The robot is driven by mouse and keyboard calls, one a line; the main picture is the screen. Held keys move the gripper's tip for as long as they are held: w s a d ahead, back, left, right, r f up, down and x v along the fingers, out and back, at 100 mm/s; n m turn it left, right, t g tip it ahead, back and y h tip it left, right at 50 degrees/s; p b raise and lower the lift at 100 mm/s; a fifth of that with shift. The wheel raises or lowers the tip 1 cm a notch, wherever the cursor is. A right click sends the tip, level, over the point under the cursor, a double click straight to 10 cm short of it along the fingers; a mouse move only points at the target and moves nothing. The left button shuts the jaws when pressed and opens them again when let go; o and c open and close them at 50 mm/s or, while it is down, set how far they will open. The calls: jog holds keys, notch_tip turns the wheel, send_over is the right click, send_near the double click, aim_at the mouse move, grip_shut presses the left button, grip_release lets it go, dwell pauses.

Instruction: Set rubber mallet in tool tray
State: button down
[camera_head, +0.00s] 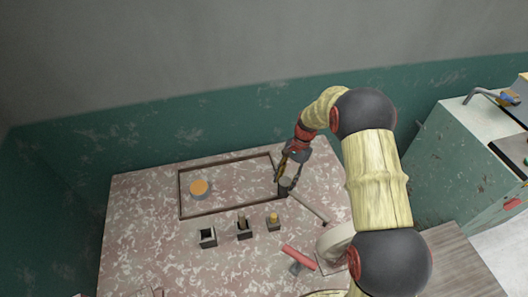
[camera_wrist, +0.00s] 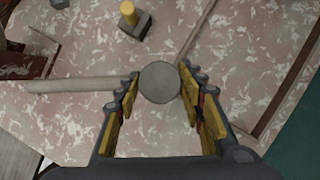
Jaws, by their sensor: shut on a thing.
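The rubber mallet (camera_head: 310,207) has a dark round head and a pale grey handle that slants down to the right in the head view. In the wrist view its round grey head (camera_wrist: 160,83) lies between the fingers of my gripper (camera_wrist: 158,77), and the handle runs left. My gripper (camera_head: 284,176) is shut on the mallet at its head. The head is at the front right corner of the tool tray (camera_head: 227,209), a low dark rectangular rim on the table; the handle extends outside it. I cannot tell how high the mallet is above the table.
An orange round thing (camera_head: 199,188) sits inside the tray at the left. Several small dark holders, one with a yellow piece (camera_head: 273,218), stand in front. A red-handled tool (camera_head: 298,256) lies nearer. A green cabinet (camera_head: 455,160) stands right. The tray's middle is bare.

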jog(key=w+a+r+m+t+p, duration=0.1)
jog(key=w+a+m+t, duration=0.2)
jog(key=m, duration=0.7)
jog(key=w+a+r+m+t+p, duration=0.1)
jog(key=w+a+m+t, duration=0.2)
jog(key=w+m, duration=0.4)
jog(key=m+t, duration=0.1)
jog(key=m, duration=0.2)
jog(key=shift+w+a+h+p, duration=0.3)
jog(key=shift+w+a+h, duration=0.05)
jog(key=shift+a+h, duration=0.05)
notch_tip(320, 180, down, 6)
jog(key=b, duration=0.7)
jog(key=shift+f+b, duration=0.25)
jog(key=shift+b, duration=0.05)
jog(key=shift+f, duration=0.5)
jog(key=c, duration=1.1)
grip_release()
jog(key=shift+o, duration=0.2)
